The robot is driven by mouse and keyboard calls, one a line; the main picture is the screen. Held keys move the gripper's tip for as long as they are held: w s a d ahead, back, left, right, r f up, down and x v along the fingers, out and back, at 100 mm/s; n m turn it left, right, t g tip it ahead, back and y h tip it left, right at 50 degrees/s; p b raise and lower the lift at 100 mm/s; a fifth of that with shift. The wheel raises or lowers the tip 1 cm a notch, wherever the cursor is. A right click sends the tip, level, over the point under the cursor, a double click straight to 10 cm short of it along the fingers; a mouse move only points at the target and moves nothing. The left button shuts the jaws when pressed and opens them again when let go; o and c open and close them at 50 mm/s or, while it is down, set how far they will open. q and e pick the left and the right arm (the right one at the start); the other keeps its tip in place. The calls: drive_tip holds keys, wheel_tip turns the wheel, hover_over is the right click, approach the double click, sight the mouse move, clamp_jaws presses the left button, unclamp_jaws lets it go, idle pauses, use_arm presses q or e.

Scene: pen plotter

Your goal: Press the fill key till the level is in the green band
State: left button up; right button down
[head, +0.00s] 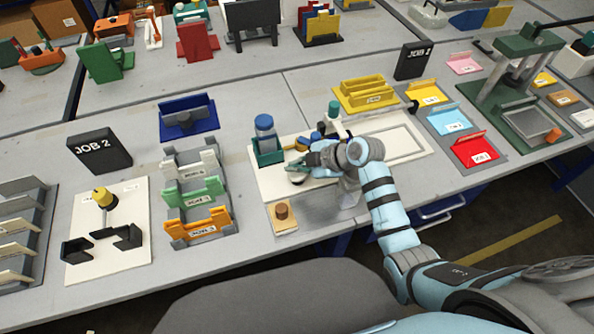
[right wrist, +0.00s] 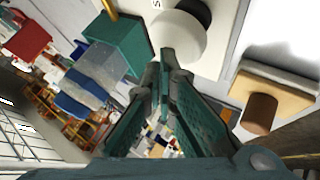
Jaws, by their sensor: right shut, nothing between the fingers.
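My right gripper (head: 296,170) is shut and empty. Its green fingertips point at a white round key (head: 297,180) on the white plotter base (head: 262,187). In the right wrist view, the white key (right wrist: 178,38) is right in front of the fingertips (right wrist: 165,58); I cannot tell whether they touch it. A clear bottle with a blue cap (head: 264,122) stands in a dark green holder (head: 268,158) behind the key. The bottle also shows in the right wrist view (right wrist: 88,75). Its level and any green band are too small to tell. My left gripper is out of view.
A tan block with a brown knob (head: 282,211) sits at the bench's front edge, near the key. A yellow tray (head: 365,94) and a blue stand (head: 189,118) are behind. Coloured racks (head: 201,228) and a JOB 2 sign (head: 99,149) are left.

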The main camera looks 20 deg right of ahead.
sight(297, 174)
drive_tip(key=shift+f+b, duration=0.55)
drive_tip(key=shift+f, duration=0.15)
idle(0.7)
drive_tip(key=shift+r, duration=0.1)
drive_tip(key=shift+r+p, duration=1.05)
drive_tip(key=shift+p, duration=0.05)
wheel_tip(297, 174, up, 5)
drive_tip(key=p, duration=0.5)
drive_tip(key=shift+r, duration=0.15)
idle(0.6)
